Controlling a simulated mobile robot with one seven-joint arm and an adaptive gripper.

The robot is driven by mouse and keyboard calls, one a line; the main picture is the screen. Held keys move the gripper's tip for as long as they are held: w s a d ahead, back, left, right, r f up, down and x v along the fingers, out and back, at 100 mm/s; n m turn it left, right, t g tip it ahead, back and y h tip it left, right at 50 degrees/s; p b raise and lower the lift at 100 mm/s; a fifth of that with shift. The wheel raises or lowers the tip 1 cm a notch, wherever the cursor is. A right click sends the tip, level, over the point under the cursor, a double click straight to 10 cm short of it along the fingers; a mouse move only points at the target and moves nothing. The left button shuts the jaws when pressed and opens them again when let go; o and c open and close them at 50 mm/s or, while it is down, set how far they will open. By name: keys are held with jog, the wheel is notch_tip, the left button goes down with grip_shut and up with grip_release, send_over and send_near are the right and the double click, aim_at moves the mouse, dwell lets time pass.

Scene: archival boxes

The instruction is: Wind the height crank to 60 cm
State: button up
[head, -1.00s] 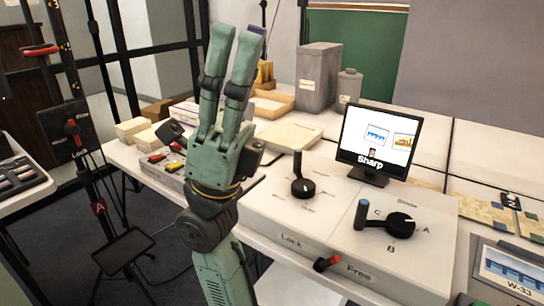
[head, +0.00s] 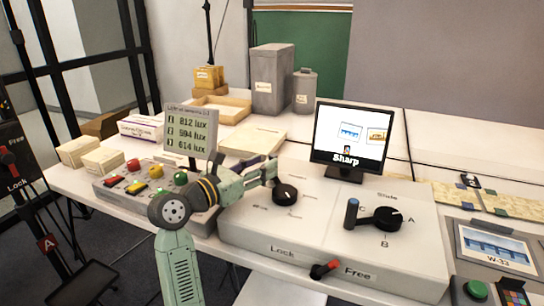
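My gripper (head: 268,170) is low over the white console (head: 240,235), its fingers pointing right beside the black left dial (head: 285,193). The dial's lever is hidden behind the fingers, and I cannot tell whether they touch it or are closed. The right dial (head: 388,219) has a lever with an upright blue-grey grip (head: 351,213) at its left, near the letter C. No label reading height and no cm scale is legible, so I cannot tell which part is the height crank.
A monitor (head: 347,141) reading Sharp stands behind the console. A red-tipped lever (head: 324,269) sits on the console front between Lock and Free. A lux display (head: 189,131), a button panel (head: 130,190) and boxes (head: 103,160) are left of my gripper.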

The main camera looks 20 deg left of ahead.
jog(key=shift+p+x, duration=0.3)
jog(key=shift+x, duration=2)
grip_shut()
